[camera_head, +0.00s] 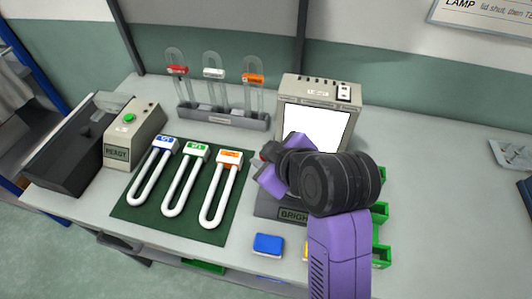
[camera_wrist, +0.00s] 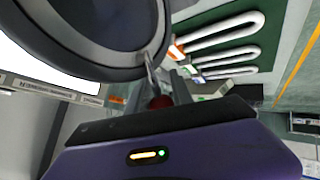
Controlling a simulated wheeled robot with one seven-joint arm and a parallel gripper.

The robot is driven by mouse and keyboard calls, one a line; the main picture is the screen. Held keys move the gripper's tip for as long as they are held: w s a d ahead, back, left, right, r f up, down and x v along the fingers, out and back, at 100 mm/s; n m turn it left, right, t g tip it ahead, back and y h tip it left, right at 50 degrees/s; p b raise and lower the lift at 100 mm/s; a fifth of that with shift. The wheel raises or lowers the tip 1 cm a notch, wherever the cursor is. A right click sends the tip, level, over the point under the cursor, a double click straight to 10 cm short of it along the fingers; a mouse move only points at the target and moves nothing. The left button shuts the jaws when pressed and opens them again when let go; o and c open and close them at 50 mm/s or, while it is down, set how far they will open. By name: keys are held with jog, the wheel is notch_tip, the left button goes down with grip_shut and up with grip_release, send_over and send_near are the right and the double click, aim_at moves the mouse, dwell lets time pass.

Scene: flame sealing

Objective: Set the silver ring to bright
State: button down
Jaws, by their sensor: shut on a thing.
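A large grey ring with a paler silver rim (camera_wrist: 120,66) fills the upper left of the wrist view, close to the camera. A thin metal stem runs from its rim to a red knob (camera_wrist: 160,102). My gripper (camera_wrist: 166,92) is shut on this knob. In the head view my gripper (camera_head: 268,168) is in front of the lit lamp box (camera_head: 343,94), and a bit of red shows at its tips. The box's base carries a label reading BRIGH (camera_head: 291,214), its end covered by my arm. My arm hides the ring in the head view, and its setting is not readable.
Several U-shaped tubes with coloured tags lie on a green mat (camera_head: 133,207) at left. A rack (camera_head: 222,118) holds upright tubes behind. A box with a green button (camera_head: 130,118) stands at far left. A blue block (camera_head: 268,244) lies in front. Green holders (camera_head: 381,252) stand right.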

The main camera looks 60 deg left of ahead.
jog(key=shift+d+f, duration=0.15)
jog(key=shift+f, duration=0.2)
jog(key=c, duration=1.1)
grip_release()
jog(key=shift+w+r, duration=0.1)
jog(key=shift+c, duration=0.2)
jog(key=shift+r, duration=0.1)
jog(key=b+v, duration=0.1)
jog(key=v, duration=0.6)
jog(key=shift+d+r, duration=0.25)
jog(key=shift+r, duration=0.05)
